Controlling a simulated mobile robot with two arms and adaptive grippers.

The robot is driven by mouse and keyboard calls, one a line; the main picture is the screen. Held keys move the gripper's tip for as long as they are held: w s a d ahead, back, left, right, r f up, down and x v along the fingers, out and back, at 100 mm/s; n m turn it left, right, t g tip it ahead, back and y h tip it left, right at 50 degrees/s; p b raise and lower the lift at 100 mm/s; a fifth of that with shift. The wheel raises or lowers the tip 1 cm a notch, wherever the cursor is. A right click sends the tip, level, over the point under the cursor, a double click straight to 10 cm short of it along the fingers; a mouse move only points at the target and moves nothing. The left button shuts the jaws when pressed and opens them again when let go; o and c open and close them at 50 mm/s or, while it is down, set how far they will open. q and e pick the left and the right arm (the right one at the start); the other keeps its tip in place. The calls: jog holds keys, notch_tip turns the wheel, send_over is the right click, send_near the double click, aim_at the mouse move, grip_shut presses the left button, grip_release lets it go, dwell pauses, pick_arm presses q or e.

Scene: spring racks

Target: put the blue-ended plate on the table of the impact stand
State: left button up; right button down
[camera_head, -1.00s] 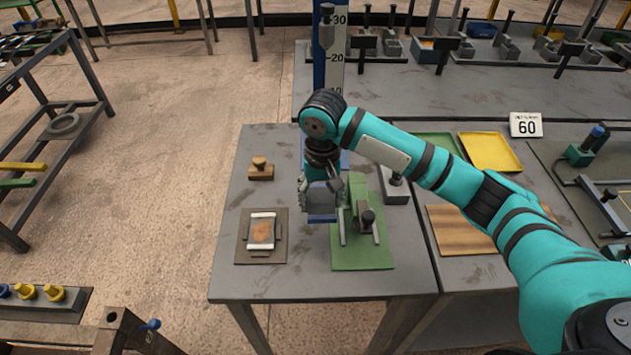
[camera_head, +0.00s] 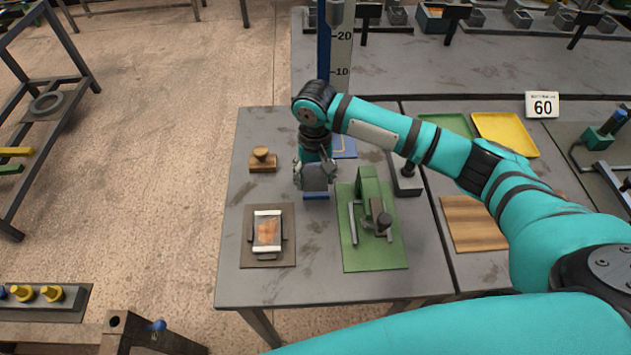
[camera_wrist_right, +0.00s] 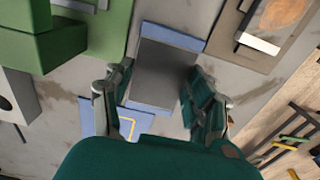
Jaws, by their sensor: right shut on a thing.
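My right gripper (camera_head: 315,170) is shut on the blue-ended plate, a dark grey plate (camera_wrist_right: 165,75) with a blue strip at its far end (camera_wrist_right: 175,35). In the head view the plate's blue end (camera_head: 316,196) shows just below the fingers, left of the green fixture. The plate appears to be held above the grey bench. The impact stand has a blue column with a white scale (camera_head: 341,55). Its blue table (camera_head: 345,147) with a yellow corner mark is partly hidden behind my right wrist; it also shows in the wrist view (camera_wrist_right: 112,124). My left gripper is out of view.
A green fixture (camera_head: 357,252) stands right of the plate. A dark mat (camera_head: 253,254) holding a white-ended plate (camera_head: 267,231) lies at front left. A wooden stamp (camera_head: 262,160) sits behind it. Green and yellow trays (camera_head: 506,135) and a wooden board (camera_head: 473,223) are right.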

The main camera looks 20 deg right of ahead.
aim_at(315, 178)
jog(key=f, duration=0.3)
jog(key=shift+w+f, duration=0.2)
jog(key=shift+f, duration=0.25)
jog(key=c, duration=0.8)
grip_release()
jog(key=shift+f, duration=0.1)
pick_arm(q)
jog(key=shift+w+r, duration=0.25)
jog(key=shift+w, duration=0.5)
pick_arm(e)
jog(key=o, duration=0.4)
jog(key=shift+s, duration=0.1)
jog(key=shift+c, duration=0.2)
